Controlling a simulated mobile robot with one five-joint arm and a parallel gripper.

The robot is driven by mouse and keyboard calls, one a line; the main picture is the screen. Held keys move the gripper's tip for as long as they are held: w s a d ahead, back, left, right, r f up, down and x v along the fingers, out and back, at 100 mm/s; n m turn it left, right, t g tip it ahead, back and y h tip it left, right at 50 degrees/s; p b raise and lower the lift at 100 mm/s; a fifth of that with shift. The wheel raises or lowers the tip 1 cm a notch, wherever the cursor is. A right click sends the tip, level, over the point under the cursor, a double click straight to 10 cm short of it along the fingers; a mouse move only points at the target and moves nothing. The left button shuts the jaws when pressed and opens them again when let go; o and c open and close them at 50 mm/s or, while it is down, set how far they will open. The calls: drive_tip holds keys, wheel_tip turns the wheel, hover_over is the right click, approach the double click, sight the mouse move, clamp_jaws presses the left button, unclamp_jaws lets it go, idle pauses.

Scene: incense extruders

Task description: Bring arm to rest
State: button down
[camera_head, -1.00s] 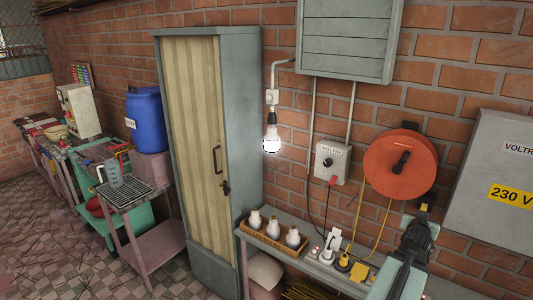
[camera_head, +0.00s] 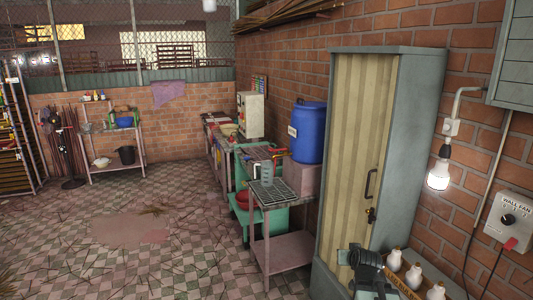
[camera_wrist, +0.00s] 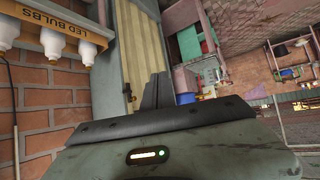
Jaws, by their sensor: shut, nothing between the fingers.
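My gripper (camera_head: 352,252) shows at the bottom right of the head view, in front of the tall grey cabinet (camera_head: 405,140) with its striped door. In the wrist view the dark fingers (camera_wrist: 156,90) are together and hold nothing. The cabinet door (camera_wrist: 135,45) lies behind them there. The gripper looks apart from the cabinet, left of the tray of LED bulbs (camera_wrist: 72,30). Most of my arm is out of the picture.
White bulbs (camera_head: 413,274) stand beside the cabinet, below a lit bulb (camera_head: 438,175) on the brick wall. A wall fan switch (camera_head: 510,222) is at the right. A metal side table (camera_head: 285,252) and blue barrel (camera_head: 308,132) stand left of the cabinet. The tiled floor (camera_head: 190,255) is largely open.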

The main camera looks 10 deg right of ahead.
drive_tip(key=s+a+f+n+g+y+b, duration=0.1)
drive_tip(key=s+a+f+n+g+y, duration=0.3)
drive_tip(key=a, duration=0.8)
drive_tip(key=s+a+f+m+g+h, duration=0.15)
drive_tip(key=a+f, duration=0.35)
drive_tip(key=a, duration=0.6)
drive_tip(key=s+d+f+g, duration=0.1)
drive_tip(key=s+g, duration=0.4)
drive_tip(key=s, duration=0.5)
drive_tip(key=shift+s+f, duration=0.2)
drive_tip(key=shift+f, duration=0.35)
drive_tip(key=shift+d, duration=0.2)
